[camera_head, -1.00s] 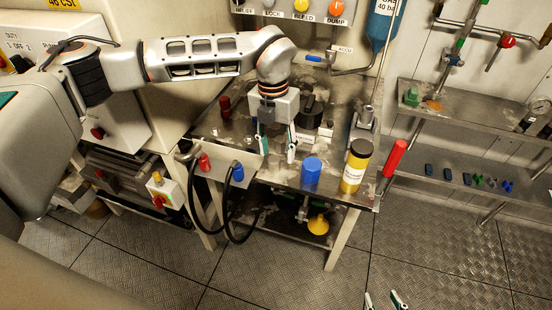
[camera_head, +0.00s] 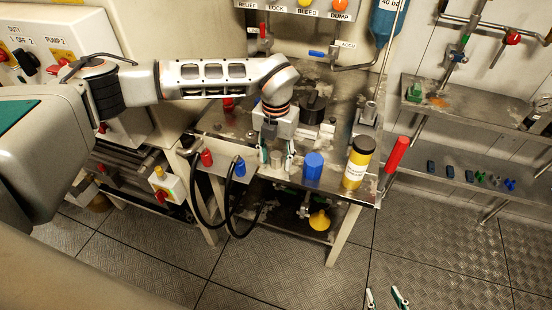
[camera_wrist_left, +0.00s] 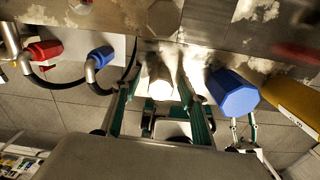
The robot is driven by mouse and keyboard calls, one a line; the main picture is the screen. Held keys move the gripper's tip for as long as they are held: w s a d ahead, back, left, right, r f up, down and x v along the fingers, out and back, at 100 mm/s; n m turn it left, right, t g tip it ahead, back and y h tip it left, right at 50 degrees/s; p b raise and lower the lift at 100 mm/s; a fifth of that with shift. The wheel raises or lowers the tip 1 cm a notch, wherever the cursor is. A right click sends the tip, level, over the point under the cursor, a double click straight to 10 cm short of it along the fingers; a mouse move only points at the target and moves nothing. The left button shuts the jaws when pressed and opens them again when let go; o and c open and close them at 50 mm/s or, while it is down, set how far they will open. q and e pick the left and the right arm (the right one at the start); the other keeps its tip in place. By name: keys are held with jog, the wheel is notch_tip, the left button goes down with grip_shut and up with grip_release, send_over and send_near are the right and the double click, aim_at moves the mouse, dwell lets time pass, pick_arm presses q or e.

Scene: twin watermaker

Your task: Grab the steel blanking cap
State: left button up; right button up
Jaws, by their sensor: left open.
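The steel blanking cap (camera_head: 277,158) is a small grey cylinder near the front edge of the steel bench. My left gripper (camera_head: 277,166) points down at it, with one finger on each side. In the left wrist view the cap (camera_wrist_left: 160,82) shows bright between the two fingers of the left gripper (camera_wrist_left: 159,68). The fingers are open, and gaps seem to show beside the cap; whether either finger touches it I cannot tell. My right gripper (camera_head: 386,298) shows only as two separated fingertips at the bottom edge, over the floor and empty.
A yellow bottle (camera_head: 357,162) and a red cylinder (camera_head: 397,154) are further right. Red (camera_head: 206,158) and blue (camera_head: 239,168) hose fittings hang at the bench front on the left.

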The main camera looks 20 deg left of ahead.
pick_arm(q)
jog(key=shift+c, duration=0.4)
jog(key=c, duration=1.1)
jog(key=shift+r, duration=0.1)
jog(key=shift+c, duration=0.2)
